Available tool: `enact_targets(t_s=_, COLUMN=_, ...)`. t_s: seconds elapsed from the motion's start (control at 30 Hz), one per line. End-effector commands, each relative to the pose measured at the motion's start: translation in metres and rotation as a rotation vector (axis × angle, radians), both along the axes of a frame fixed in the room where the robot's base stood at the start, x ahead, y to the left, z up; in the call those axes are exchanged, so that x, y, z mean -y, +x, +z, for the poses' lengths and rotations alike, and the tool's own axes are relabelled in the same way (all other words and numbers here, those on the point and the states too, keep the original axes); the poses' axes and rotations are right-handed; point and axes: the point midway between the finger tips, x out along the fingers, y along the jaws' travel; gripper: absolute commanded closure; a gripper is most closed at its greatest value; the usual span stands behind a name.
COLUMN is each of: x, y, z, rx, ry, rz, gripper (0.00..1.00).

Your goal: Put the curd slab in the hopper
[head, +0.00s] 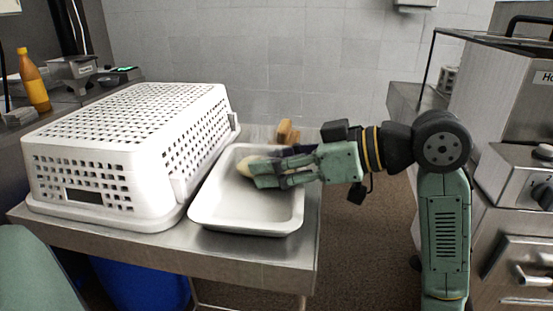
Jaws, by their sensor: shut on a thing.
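My gripper (266,175) reaches in from the right over the white tray (245,221). It is shut on a pale, cream-coloured piece, which I take to be the curd slab (244,166). The fingers cover much of the slab, and only its left end shows. I cannot tell whether the slab touches the tray floor or hangs just above it. A grey metal vessel with a flared top, which looks like the hopper (75,67), stands on the dark counter at the back left.
A large white perforated basket (95,150) sits upside down on the steel table (200,255), left of the tray. Brown blocks (288,132) are behind the tray. An orange bottle (34,86) stands left of the hopper. Steel equipment (510,130) is at the right.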

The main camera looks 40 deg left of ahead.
Motion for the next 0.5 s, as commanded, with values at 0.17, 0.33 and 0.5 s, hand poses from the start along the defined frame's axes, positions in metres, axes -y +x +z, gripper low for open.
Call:
enact_targets(t_s=0.17, x=0.0002, y=0.0002, z=-0.0024, rx=-0.001, ry=0.001, rz=0.000, gripper=0.87)
enact_targets(t_s=0.33, x=0.0002, y=0.0002, z=-0.0013, rx=-0.001, ry=0.000, rz=0.000, gripper=0.43)
enact_targets(t_s=0.5, x=0.0002, y=0.0002, z=-0.0013, rx=-0.001, ry=0.000, rz=0.000, gripper=0.34)
